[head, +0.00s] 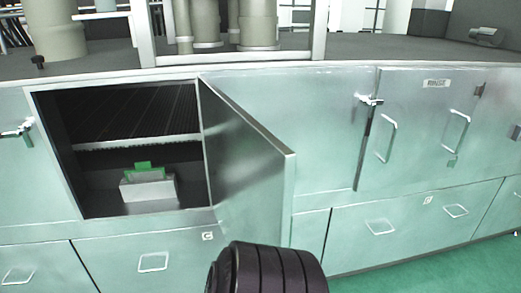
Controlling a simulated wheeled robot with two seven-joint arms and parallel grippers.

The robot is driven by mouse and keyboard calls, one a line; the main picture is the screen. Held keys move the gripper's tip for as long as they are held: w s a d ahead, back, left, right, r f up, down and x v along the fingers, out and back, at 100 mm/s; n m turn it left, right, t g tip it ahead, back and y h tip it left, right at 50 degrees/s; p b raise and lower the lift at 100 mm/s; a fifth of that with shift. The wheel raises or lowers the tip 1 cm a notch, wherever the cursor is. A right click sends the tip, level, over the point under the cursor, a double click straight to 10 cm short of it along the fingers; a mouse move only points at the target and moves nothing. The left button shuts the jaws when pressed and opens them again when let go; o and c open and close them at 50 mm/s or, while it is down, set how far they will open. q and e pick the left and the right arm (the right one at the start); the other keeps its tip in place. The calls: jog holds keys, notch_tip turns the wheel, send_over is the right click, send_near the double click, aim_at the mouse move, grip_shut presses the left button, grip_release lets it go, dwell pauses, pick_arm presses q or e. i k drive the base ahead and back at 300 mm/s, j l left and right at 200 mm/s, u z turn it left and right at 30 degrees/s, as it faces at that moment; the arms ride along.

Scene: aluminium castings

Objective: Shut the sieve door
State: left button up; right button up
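A metal cabinet door (245,165) stands wide open in the head view, and I take it to be the sieve door, though no label shows on it. It is hinged at the right side of a dark compartment (180,165) and swings out toward me and to the right. A rack-like shelf (130,140) crosses the compartment. Below it sits a pale block with a green top piece (148,188). The door's outer face is mostly turned away from me. Neither gripper is in view.
A dark ribbed cylinder, apparently part of my own body, is at the bottom centre, just below the door. A closed door labelled "RINGE" (425,130) is to the right. Closed drawers (150,262) run below. Green floor (440,270) shows at bottom right.

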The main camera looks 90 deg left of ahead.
aim_at(252, 173)
jog(key=i+u, duration=0.15)
jog(key=u, duration=0.25)
jog(key=i+u, duration=0.2)
jog(key=u, duration=0.25)
jog(key=i+u, duration=0.15)
jog(key=u, duration=0.25)
jog(key=i+l+u, duration=0.15)
jog(key=u, duration=0.3)
jog(key=i+l+u, duration=0.15)
jog(key=u, duration=0.25)
